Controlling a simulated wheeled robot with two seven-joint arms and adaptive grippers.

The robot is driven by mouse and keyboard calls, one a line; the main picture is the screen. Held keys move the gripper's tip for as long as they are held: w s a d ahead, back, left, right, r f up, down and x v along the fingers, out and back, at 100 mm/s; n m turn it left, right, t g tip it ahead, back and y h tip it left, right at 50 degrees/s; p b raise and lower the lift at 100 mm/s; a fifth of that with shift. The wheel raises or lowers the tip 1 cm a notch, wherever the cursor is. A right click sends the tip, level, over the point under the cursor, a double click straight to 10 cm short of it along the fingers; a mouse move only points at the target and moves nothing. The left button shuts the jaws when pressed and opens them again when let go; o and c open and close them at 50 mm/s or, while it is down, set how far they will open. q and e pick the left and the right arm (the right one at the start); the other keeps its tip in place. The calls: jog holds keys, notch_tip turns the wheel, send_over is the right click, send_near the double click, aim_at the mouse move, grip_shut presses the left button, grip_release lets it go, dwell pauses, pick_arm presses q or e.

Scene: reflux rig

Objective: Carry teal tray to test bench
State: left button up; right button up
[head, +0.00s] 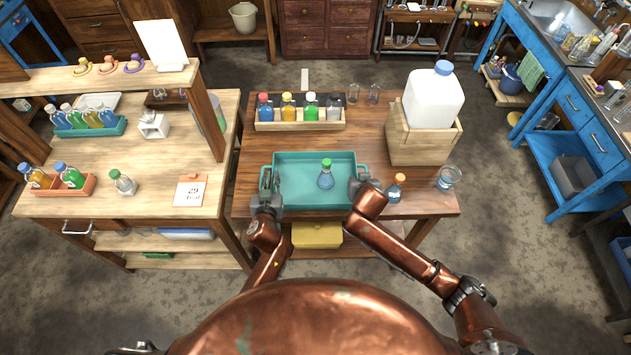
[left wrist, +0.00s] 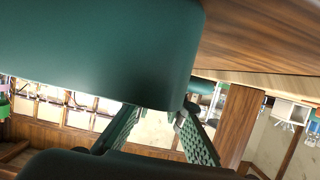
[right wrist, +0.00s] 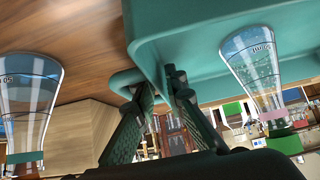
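The teal tray (head: 313,197) lies on the dark wooden table with a blue flask (head: 326,178) with a green cap standing in it. My left gripper (head: 269,183) is at the tray's left end, its fingers apart; in the left wrist view the tray's corner (left wrist: 150,60) covers part of the fingertips (left wrist: 160,112), and I cannot see the handle between them. My right gripper (head: 360,184) is at the right end; in the right wrist view its fingers (right wrist: 160,88) are close together on the tray's handle (right wrist: 122,82).
An orange-capped flask (head: 395,190) stands just right of my right gripper, with a glass beaker (head: 448,178) further right. Behind the tray is a bottle rack (head: 300,124), and at right a wooden box (head: 425,147) holds a white jug (head: 433,98). A lighter bench (head: 150,190) stands to the left.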

pick_arm(q)
jog(key=shift+w+f, duration=0.15)
jog(key=shift+w, duration=0.25)
pick_arm(e)
jog(key=shift+w+f, duration=0.25)
jog(key=shift+f, duration=0.05)
pick_arm(q)
jog(key=shift+c, duration=0.2)
pick_arm(e)
jog(key=shift+c, duration=0.2)
pick_arm(q)
grip_shut()
pick_arm(e)
grip_shut()
jog(key=shift+r, duration=0.15)
